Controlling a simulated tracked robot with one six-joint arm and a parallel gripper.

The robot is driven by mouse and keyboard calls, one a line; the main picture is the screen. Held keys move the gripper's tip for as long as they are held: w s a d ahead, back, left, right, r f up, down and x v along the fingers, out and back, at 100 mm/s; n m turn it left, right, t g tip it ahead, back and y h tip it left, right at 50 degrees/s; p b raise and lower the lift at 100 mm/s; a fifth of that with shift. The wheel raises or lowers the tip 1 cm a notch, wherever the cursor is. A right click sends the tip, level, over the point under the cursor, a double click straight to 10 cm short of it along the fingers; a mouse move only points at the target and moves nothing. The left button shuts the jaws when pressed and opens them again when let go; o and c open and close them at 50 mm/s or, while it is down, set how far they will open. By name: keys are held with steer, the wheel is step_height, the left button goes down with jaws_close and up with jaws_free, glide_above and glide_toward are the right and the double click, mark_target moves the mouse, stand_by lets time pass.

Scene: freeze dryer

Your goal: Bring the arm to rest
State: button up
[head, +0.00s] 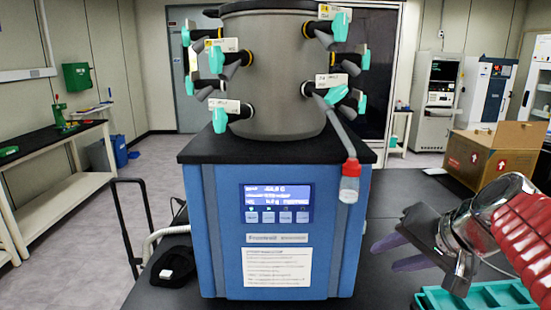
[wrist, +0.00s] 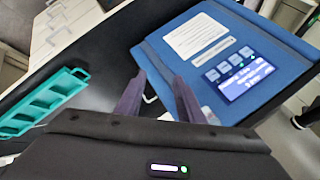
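My gripper (head: 382,256) is at the right of the head view, low above the dark bench and to the right of the blue freeze dryer (head: 230,225). Its two purple-grey fingers stand apart with nothing visible between them. In the wrist view, my gripper (wrist: 160,82) points toward the blue front panel of the freeze dryer (wrist: 192,70), and the fingers are apart there too. My red-sleeved arm reaches in from the right edge of the head view.
A steel drum (head: 275,80) with teal-handled valves tops the dryer. A small clear vessel (head: 349,185) hangs from a right-hand valve. A teal rack (head: 480,297) lies on the bench (head: 380,290) below my arm. A cardboard box (head: 492,155) stands behind.

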steer(key=s+a+f+n+g+h, duration=0.1)
steer(key=s+a+f+n, duration=0.2)
steer(key=s+f, duration=0.2)
steer(key=s+a+f+n+g+h, duration=0.1)
steer(key=s+a+f+n+h, duration=0.1)
steer(key=s, duration=0.7)
step_height(320, 180, down, 4)
steer(key=shift+s+a+r+n, duration=0.2)
steer(key=shift+s+a+n, duration=0.05)
steer(key=shift+a+n, duration=0.75)
steer(key=shift+a, duration=0.1)
steer(key=shift+c, duration=0.2)
